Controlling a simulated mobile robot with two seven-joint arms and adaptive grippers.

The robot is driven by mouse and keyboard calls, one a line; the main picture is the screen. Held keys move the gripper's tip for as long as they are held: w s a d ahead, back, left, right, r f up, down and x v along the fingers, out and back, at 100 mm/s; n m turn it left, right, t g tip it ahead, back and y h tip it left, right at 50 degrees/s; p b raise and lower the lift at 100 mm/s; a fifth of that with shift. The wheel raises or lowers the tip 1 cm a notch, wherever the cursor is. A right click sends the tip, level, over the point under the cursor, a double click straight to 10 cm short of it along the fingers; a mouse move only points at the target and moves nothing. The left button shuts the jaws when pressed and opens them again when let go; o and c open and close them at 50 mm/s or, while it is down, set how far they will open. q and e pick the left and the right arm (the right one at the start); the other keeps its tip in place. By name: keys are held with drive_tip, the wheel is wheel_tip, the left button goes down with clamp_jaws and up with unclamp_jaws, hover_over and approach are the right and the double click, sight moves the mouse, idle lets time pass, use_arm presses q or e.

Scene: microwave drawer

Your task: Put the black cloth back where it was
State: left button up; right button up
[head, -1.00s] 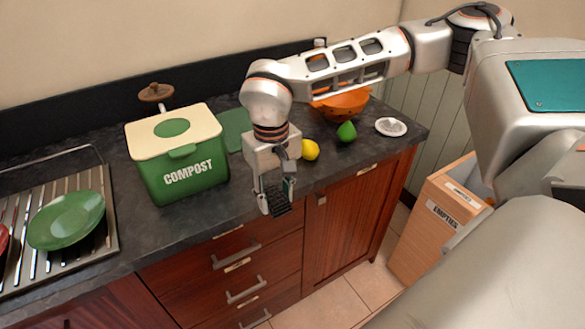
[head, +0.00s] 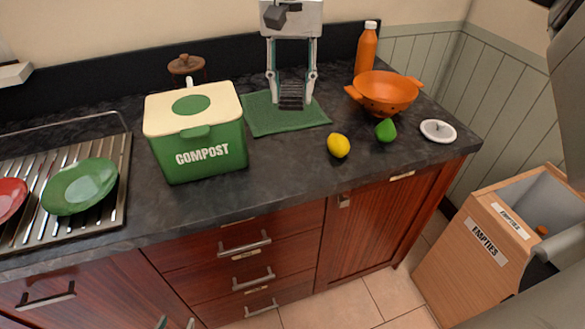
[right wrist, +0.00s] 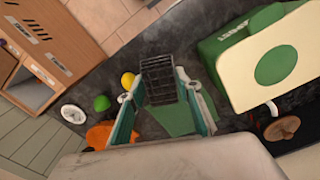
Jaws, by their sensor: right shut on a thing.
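The black cloth (head: 291,93) is a small dark piece with a grid pattern. My right gripper (head: 291,84) has its fingers on both sides of it and is shut on it. In the right wrist view the cloth (right wrist: 158,82) sits between the fingertips (right wrist: 160,88). The gripper points down over the green mat (head: 270,122) at the back of the counter. I cannot tell whether the cloth touches the mat. Only the two fingertips of my left gripper (head: 176,323) show, apart and empty, at the bottom edge of the head view.
The green compost bin (head: 205,148) stands left of the mat. An orange colander (head: 384,92), orange bottle (head: 366,50), lemon (head: 338,146), green fruit (head: 386,130) and white lid (head: 438,130) are to the right. A dish rack (head: 112,190) with plates is at far left.

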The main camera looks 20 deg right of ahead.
hover_over(292, 170)
wheel_tip(292, 170, down, 14)
drive_tip(key=shift+s+f, duration=0.1)
drive_tip(key=shift+f, duration=2.7)
drive_tip(key=shift+f, duration=0.2)
drive_tip(key=o, duration=1)
drive_tip(key=shift+r, duration=0.1)
wheel_tip(292, 170, up, 12)
drive_tip(key=shift+r+b, duration=0.1)
drive_tip(key=shift+b, duration=0.2)
